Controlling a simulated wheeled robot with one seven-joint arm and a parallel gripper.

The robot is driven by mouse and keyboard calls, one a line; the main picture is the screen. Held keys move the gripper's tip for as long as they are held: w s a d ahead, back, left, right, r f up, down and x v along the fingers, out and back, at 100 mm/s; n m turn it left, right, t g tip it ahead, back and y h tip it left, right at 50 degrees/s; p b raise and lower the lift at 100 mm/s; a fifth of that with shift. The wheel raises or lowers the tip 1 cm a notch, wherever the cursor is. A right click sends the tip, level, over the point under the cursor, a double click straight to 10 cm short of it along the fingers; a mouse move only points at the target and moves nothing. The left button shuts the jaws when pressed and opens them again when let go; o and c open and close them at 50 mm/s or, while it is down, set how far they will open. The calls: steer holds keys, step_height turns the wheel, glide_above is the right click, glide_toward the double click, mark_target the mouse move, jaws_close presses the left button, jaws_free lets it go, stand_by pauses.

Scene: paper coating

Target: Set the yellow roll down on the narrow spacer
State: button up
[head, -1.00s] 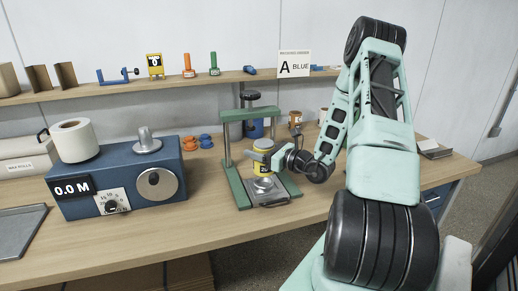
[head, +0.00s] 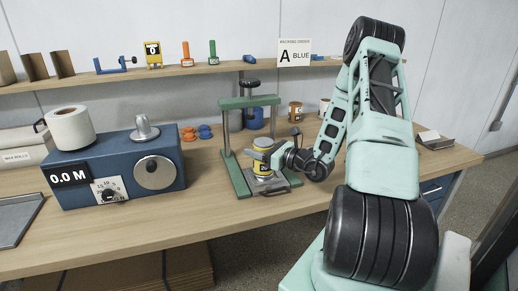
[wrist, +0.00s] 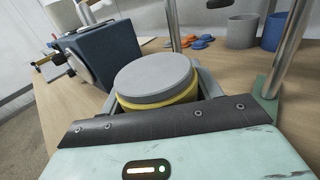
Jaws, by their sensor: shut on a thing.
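The yellow roll (head: 263,170), a short yellow cylinder with a grey top and a dark label, is upright inside the green press frame (head: 237,181). My gripper (head: 275,153) is shut around it from the right side. In the wrist view the roll's grey top and yellow rim (wrist: 157,82) show between the fingers of my gripper (wrist: 160,92). The roll is low over the press's metal base plate (head: 276,186). The narrow spacer cannot be made out under the roll. I cannot tell whether the roll's bottom touches anything.
The press's steel posts stand close beside the roll; one post (wrist: 297,45) is near on the right in the wrist view. A blue machine (head: 120,168) with a white roll (head: 70,128) stands left. Orange rings (head: 188,133) and blue rings (head: 205,131) lie behind.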

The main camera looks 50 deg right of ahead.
stand_by(0.3)
steer(key=o, duration=1.1)
steer(key=shift+o, duration=0.2)
steer(key=shift+s, duration=0.1)
steer(key=s+d+b, duration=0.2)
steer(key=s, duration=1.5)
steer(key=shift+d+b, duration=0.2)
steer(key=shift+b, duration=0.2)
steer(key=shift+s, duration=0.1)
